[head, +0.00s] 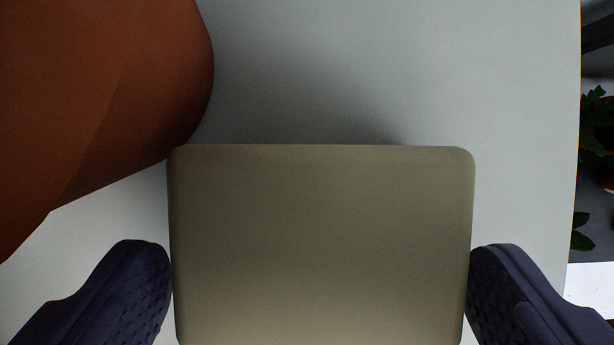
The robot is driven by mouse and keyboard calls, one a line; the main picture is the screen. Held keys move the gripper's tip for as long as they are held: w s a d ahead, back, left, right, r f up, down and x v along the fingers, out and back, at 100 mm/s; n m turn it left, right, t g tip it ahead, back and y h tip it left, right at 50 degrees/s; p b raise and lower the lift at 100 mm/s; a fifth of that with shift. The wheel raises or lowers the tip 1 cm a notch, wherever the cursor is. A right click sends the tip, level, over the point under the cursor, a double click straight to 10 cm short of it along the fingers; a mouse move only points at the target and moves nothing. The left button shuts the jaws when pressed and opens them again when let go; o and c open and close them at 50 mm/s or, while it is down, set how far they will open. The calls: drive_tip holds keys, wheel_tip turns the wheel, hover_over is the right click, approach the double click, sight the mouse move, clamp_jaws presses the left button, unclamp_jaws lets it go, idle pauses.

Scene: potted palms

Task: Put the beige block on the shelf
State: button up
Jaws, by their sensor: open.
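The beige block (322,240) fills the lower middle of the head view, a rounded box shape on or just above a pale grey surface (400,60). My gripper (320,275) is open, with one dark, dimpled finger at the block's left side and the other at its right side. Both fingertips lie very close to the block's sides; I cannot tell whether they touch it. The block's lower end is cut off by the picture's edge. I cannot make out a shelf in this view.
A large orange-brown rounded object (110,90) stands at the upper left, close to the block's upper left corner. The pale surface ends at the right, with green leaves (590,120) beyond it. The surface above and right of the block is clear.

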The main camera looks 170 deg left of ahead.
drive_tip(key=shift+x, duration=1)
drive_tip(key=shift+r, duration=0.15)
drive_tip(key=shift+c, duration=0.5)
drive_tip(key=c, duration=0.8)
